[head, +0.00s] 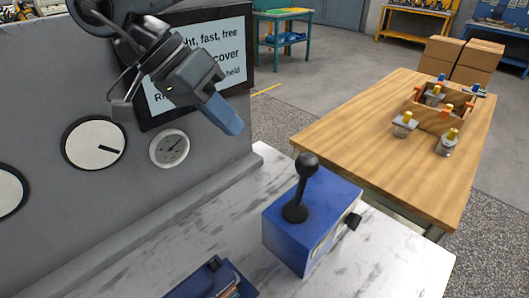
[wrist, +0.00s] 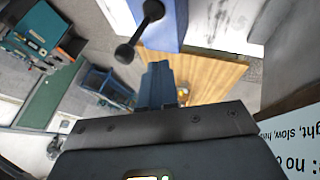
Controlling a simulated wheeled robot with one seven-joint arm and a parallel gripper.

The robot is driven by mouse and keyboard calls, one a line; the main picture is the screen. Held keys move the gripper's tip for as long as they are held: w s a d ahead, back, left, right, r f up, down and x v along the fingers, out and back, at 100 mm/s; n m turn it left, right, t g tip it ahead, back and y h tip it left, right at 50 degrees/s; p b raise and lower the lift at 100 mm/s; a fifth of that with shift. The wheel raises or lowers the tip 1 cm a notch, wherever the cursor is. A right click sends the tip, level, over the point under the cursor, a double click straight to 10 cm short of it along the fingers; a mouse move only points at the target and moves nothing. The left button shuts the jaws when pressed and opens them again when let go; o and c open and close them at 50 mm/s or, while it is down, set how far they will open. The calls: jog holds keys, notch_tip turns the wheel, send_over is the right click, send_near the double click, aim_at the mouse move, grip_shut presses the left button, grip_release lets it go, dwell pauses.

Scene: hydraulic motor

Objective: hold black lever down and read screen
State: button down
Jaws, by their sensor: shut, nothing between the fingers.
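The black lever (head: 302,185) stands roughly upright on a blue box (head: 325,228) on the marble counter. It also shows at the top of the wrist view (wrist: 138,32). My gripper (head: 228,122) is shut and empty, in the air above and left of the lever, in front of the screen, and does not touch the lever. Its fingers point to the lower right; they also show in the wrist view (wrist: 158,85). The screen (head: 228,73) is lit white with dark text. My arm hides its left part; "fast, free", "cover" and "held" can be read in pieces.
Dial gauges (head: 94,143) sit on the grey panel left of the screen. Another blue item (head: 212,280) lies at the counter's front. A wooden table (head: 365,130) with a wooden crate (head: 440,118) and several valve-like parts stands behind right. The marble around the blue box is mostly clear.

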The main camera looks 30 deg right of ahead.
aim_at(303, 180)
jog(key=s+d+f+p, duration=0.3)
jog(key=s+d+f, duration=0.2)
jog(key=d+f, duration=0.2)
jog(key=shift+s+d+f, duration=0.15)
jog(key=shift+s+f, duration=0.2)
jog(key=shift+f, duration=0.3)
jog(key=shift+f, duration=0.1)
